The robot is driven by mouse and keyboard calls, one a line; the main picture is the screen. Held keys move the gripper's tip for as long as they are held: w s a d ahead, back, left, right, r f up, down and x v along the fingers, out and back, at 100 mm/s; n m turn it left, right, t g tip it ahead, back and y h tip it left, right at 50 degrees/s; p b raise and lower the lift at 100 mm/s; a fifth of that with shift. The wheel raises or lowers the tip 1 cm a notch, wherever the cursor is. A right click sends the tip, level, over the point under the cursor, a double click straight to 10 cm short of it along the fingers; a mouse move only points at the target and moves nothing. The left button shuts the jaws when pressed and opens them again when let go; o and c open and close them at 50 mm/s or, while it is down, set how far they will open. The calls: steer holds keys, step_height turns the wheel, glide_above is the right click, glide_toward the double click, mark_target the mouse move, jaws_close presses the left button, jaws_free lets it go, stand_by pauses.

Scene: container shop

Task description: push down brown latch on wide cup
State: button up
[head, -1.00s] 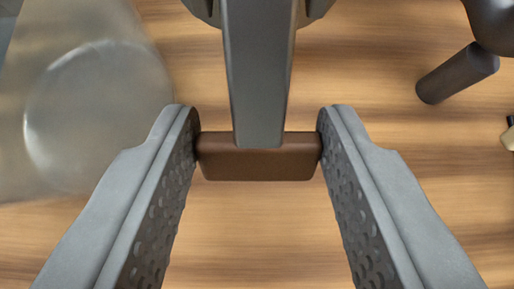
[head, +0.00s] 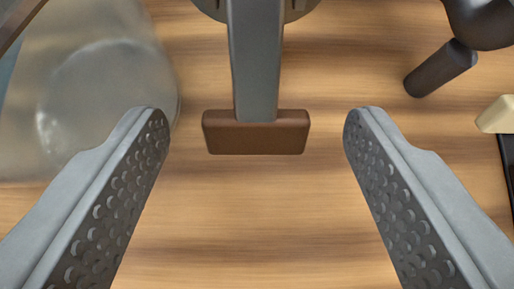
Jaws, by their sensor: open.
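The brown latch (head: 256,142) is a flat, rounded block in the upper middle of the head view. It sits at the lower end of a grey bar (head: 255,60) that comes down from the top edge. A small part of a round grey body (head: 299,8) shows behind the bar at the top; the rest is cut off. My gripper (head: 256,122) is open wide. Its two fingers stand to the left and right of the latch, with a clear gap on each side. Neither finger touches it.
A translucent container (head: 90,90) stands at the upper left, close to my left finger. A dark object with a cylindrical stub (head: 441,68) is at the upper right. A cream-and-black item (head: 497,116) lies at the right edge. The wooden surface (head: 255,225) below the latch is clear.

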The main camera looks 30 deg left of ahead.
steer(key=v, duration=1.5)
steer(key=shift+s+r, duration=0.3)
steer(key=shift+d, duration=0.1)
